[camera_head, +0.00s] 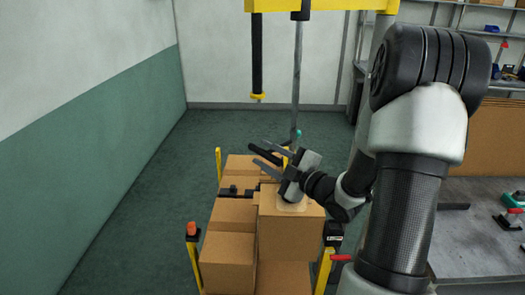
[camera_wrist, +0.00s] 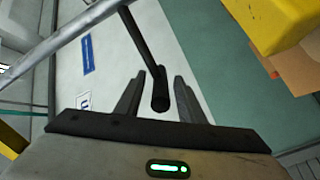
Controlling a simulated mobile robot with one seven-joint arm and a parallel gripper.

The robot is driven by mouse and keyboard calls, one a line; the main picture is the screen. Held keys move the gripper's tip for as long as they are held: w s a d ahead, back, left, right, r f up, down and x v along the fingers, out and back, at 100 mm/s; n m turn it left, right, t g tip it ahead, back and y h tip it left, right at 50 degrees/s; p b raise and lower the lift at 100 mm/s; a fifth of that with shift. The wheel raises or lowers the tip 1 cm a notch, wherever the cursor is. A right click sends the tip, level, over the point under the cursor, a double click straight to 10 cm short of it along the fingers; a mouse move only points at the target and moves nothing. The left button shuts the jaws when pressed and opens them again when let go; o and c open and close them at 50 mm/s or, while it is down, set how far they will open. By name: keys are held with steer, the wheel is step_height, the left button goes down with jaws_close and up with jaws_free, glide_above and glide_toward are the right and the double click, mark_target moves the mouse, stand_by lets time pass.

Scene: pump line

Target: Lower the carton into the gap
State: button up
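A brown carton (camera_head: 290,240) is at the front right of the carton group in the head view, its top higher than the cartons beside it. A lighter patch shows on its top, partly behind my gripper. No gap is clearly visible; the carton hides what lies under and behind it. My gripper (camera_head: 262,153) is above the carton, its fingers pointing left. In the wrist view my gripper (camera_wrist: 159,76) has its two fingers apart, with a black rod (camera_wrist: 160,95) between them and room visible on both sides. I cannot tell whether the rod is touched.
Other cartons (camera_head: 228,262) stand left and behind, between yellow posts (camera_head: 193,262). A grey pole (camera_head: 296,80) and a black hanging tube (camera_head: 257,60) come down from a yellow beam (camera_head: 340,4). A grey bench (camera_head: 480,240) is on the right. The floor at left is clear.

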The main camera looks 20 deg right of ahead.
steer(key=shift+x, duration=0.9)
steer(key=shift+c, duration=0.5)
jaws_close()
step_height(320, 180, down, 5)
steer(key=b, duration=0.5)
steer(key=shift+f, duration=0.25)
steer(key=shift+r, duration=0.2)
steer(key=shift+o, duration=0.5)
jaws_free()
steer(key=shift+s, duration=0.1)
steer(key=b+v, duration=0.1)
steer(key=v, duration=1.6)
steer(key=shift+s+b, duration=0.15)
steer(key=shift+b, duration=0.25)
